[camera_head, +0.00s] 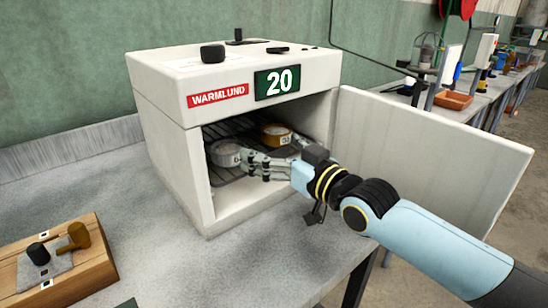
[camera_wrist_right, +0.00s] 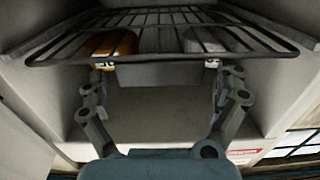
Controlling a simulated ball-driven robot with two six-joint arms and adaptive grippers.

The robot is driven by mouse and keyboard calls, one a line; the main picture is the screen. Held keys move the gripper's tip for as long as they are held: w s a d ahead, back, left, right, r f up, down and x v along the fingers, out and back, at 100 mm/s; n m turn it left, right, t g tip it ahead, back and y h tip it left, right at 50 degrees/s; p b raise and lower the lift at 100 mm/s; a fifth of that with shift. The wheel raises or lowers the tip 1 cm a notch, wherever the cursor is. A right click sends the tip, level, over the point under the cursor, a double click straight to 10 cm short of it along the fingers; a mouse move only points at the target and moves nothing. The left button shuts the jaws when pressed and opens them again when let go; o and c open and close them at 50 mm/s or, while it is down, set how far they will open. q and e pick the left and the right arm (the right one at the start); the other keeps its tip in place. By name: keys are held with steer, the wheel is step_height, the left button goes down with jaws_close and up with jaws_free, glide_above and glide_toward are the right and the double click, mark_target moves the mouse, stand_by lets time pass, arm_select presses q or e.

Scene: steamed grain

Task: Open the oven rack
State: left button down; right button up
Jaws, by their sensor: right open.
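The white oven (camera_head: 168,165) marked WARMLUND stands on the bench, its door (camera_head: 425,150) swung wide open to the right. A wire rack (camera_head: 224,178) inside holds a grey round tin (camera_head: 225,153) and an orange-brown one (camera_head: 276,134). My right gripper (camera_head: 250,164) reaches into the opening at the rack's front, partly covering it. In the right wrist view, the rack (camera_wrist_right: 60,63) spans the top. My open fingers stand on either side of a grey block (camera_wrist_right: 160,73) at its front edge. Contact cannot be told. My left gripper is out of view.
A wooden board (camera_head: 90,262) with a dark knob and a brown mallet-like piece lies at the front left. Black knobs (camera_head: 212,53) sit on the oven top. The bench in front of the oven is clear. The open door stands close beside my right arm.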

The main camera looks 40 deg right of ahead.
steer(key=c, duration=1.7)
steer(key=s+d+p, duration=0.1)
steer(key=s+p, duration=0.9)
steer(key=s, duration=0.7)
steer(key=shift+d, duration=0.15)
steer(key=o, duration=1.7)
steer(key=shift+s, duration=0.1)
